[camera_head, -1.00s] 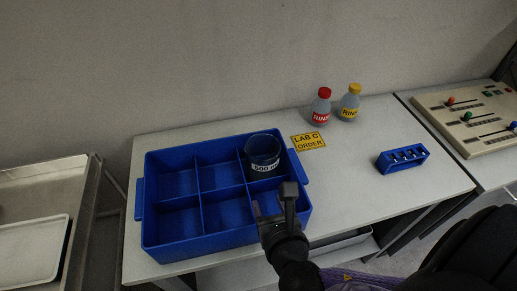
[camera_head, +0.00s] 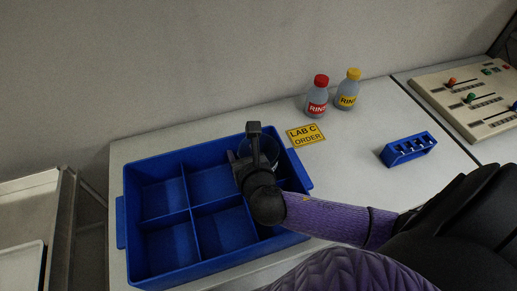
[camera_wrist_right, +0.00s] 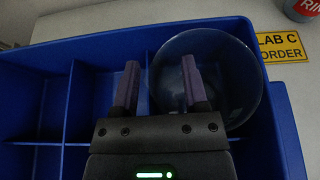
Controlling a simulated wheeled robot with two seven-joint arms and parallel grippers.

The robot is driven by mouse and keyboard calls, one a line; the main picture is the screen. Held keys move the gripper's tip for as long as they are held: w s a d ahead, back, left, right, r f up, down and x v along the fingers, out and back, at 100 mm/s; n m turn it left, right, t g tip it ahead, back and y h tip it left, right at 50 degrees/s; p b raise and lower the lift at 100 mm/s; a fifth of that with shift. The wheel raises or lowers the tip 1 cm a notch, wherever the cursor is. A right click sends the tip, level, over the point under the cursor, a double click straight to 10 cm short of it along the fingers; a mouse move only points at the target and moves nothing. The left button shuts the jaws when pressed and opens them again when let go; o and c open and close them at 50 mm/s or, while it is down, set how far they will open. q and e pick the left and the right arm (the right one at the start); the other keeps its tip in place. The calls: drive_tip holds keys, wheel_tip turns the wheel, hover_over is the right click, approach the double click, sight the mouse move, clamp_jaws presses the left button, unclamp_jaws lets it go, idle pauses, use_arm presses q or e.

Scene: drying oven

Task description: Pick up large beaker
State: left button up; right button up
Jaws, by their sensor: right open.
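The large clear beaker (camera_head: 271,151) stands in the back right compartment of the blue divided bin (camera_head: 118,215). In the head view my right gripper and wrist cover most of it. In the right wrist view the beaker (camera_wrist_right: 236,82) shows its round rim and sits right of centre. My right gripper (camera_head: 243,144) is open above that compartment. In the wrist view its fingers (camera_wrist_right: 160,82) straddle the beaker's left wall: the right finger overlaps the beaker's mouth and the left finger lies outside it. I cannot tell how deep they reach. My left gripper is not in view.
A yellow "LAB C ORDER" sign (camera_head: 306,134) lies right of the bin. Behind it stand a red-capped bottle (camera_head: 317,97) and a yellow-capped bottle (camera_head: 348,90). A blue rack (camera_head: 408,149) is farther right. The bin's other compartments look empty.

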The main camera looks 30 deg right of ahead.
clamp_jaws()
idle(1.4)
